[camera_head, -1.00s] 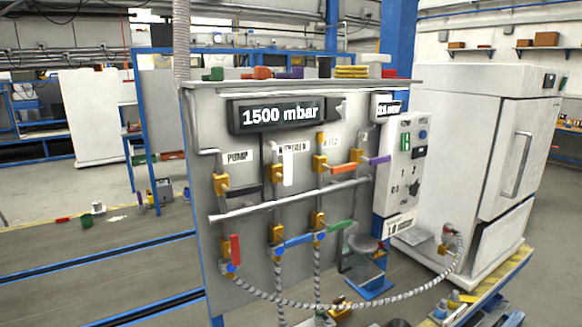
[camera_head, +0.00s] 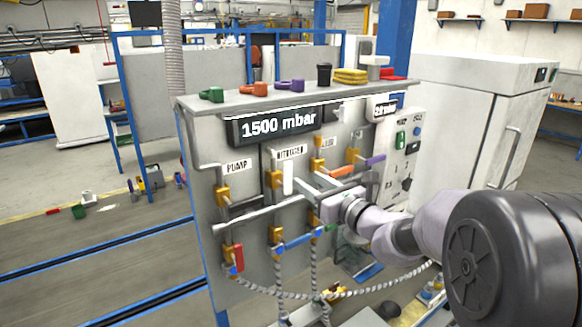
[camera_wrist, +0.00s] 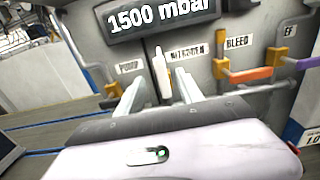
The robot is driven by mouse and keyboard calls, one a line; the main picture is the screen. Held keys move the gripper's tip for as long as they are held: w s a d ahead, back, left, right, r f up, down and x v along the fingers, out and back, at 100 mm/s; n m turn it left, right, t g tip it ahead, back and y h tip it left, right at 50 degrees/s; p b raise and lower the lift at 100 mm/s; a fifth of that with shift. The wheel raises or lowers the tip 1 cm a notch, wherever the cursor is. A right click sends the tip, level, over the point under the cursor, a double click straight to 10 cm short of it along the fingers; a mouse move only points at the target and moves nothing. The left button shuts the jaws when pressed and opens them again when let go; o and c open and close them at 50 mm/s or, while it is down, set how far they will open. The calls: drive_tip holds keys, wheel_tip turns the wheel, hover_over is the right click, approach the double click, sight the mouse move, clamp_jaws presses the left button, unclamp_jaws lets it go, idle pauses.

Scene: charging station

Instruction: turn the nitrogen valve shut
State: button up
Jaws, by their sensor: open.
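The nitrogen valve has a white lever handle (camera_head: 288,178) standing upright beside its yellow body (camera_head: 273,180), under the NITROGEN label on the grey panel. In the wrist view the white handle (camera_wrist: 161,66) is upright, between the two finger tips in the picture. My gripper (camera_head: 302,182) is open in front of the panel, its fingers pointing at the handle from the right. In the wrist view my gripper (camera_wrist: 159,82) has one finger on each side of the handle. I cannot tell whether either finger touches it.
A dark pump handle (camera_head: 245,204) lies level to the left. An orange bleed handle (camera_head: 342,173) and a purple handle (camera_head: 375,160) sit to the right. A grey pipe (camera_head: 240,222) crosses below. The display (camera_head: 278,124) above reads 1500 mbar. Loose coloured handles lie on the top shelf.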

sight(289, 168)
drive_tip(key=x, duration=1)
drive_tip(key=shift+a, duration=0.1)
clamp_jaws()
idle(0.9)
